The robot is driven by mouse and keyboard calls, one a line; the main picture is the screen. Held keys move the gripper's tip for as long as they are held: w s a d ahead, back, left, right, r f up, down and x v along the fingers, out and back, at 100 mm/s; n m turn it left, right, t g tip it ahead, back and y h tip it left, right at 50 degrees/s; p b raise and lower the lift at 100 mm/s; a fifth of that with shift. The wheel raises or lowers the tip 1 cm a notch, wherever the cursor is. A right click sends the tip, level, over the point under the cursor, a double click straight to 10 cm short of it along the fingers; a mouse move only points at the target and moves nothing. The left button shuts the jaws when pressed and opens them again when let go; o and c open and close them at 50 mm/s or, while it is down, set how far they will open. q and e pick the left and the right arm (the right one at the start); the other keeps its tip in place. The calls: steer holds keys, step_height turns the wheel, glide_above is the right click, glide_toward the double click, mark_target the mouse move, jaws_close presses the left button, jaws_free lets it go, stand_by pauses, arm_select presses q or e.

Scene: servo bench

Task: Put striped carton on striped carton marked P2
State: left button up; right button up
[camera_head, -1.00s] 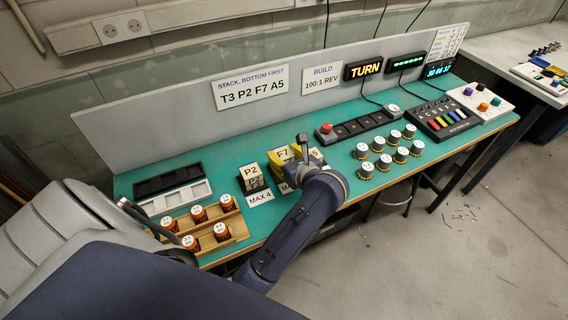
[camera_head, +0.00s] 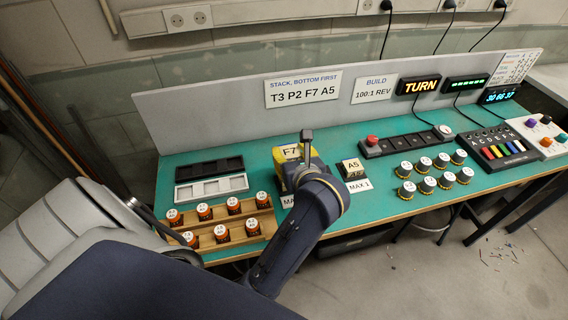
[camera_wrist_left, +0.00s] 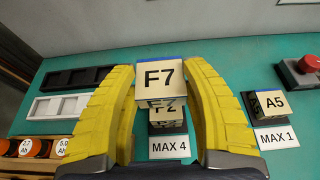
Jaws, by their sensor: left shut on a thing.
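My left gripper (camera_head: 300,162) is shut on the carton marked F7 (camera_wrist_left: 160,77), which also shows in the head view (camera_head: 290,152). The yellow fingers stand on both sides of it in the left wrist view. A second carton, its mark partly covered but seeming to read P2 (camera_wrist_left: 167,116), shows just below F7 in that view, on a dark pad with a MAX 4 label (camera_wrist_left: 169,147). I cannot tell whether the two cartons touch. In the head view my gripper and arm hide the lower carton. My right gripper is not in view.
A carton marked A5 (camera_head: 351,166) sits to the right by a MAX 1 label (camera_head: 359,185). Black and white trays (camera_head: 212,188) and a wooden rack (camera_head: 262,218) of orange-black cells lie left. Several grey knobs (camera_head: 424,165) stand right. A back panel (camera_head: 230,110) runs behind.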

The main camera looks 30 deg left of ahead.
arm_select(q)
steer(key=shift+f, duration=2.9)
steer(key=shift+f, duration=0.15)
steer(key=o, duration=1.1)
steer(key=shift+o, duration=0.2)
steer(key=v, duration=0.7)
steer(key=shift+d+r, duration=0.2)
steer(key=shift+r, duration=0.15)
